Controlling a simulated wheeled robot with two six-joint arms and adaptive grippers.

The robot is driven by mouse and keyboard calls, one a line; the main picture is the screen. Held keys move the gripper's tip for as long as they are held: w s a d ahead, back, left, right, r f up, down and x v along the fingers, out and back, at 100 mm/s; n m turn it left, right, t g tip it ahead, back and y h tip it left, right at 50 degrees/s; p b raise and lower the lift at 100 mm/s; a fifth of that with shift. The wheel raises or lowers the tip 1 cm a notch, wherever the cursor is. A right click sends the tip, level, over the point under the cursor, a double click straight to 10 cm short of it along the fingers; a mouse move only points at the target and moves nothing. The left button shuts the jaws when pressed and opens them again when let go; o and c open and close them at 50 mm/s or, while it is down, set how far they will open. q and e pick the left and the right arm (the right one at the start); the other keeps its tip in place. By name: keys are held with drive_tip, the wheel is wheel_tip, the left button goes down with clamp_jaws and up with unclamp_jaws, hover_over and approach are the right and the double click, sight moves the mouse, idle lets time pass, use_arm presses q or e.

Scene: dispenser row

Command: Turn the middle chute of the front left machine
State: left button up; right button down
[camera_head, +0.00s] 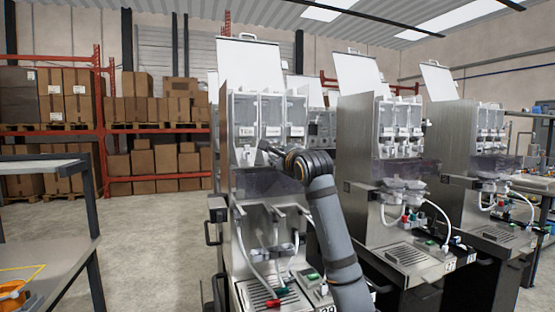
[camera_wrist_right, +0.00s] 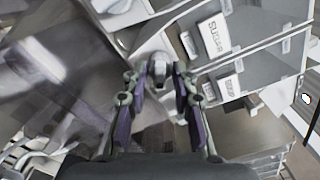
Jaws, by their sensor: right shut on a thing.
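The front left machine (camera_head: 226,135) stands at the middle of the head view. Its raised white lid (camera_head: 250,65) sits above three clear canisters, with the middle canister (camera_head: 270,107) between the other two. My right gripper (camera_head: 267,148) is at the front of this machine, just below the middle canister's label. In the right wrist view its two fingers (camera_wrist_right: 157,85) are on both sides of a small grey-white chute (camera_wrist_right: 158,68) and shut on it. In the head view the gripper and wrist hide this chute. My left gripper is not in view.
Two similar machines, one in the middle (camera_head: 358,150) and one further right (camera_head: 450,125), stand close by on the right. Cups, hoses and a drip grate (camera_head: 262,296) are lower on the front left machine. A table (camera_head: 45,245) is at left, with open floor between.

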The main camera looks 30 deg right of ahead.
drive_tip(key=shift+f, duration=0.1)
drive_tip(key=c, duration=1.4)
unclamp_jaws()
drive_tip(key=v, duration=1.2)
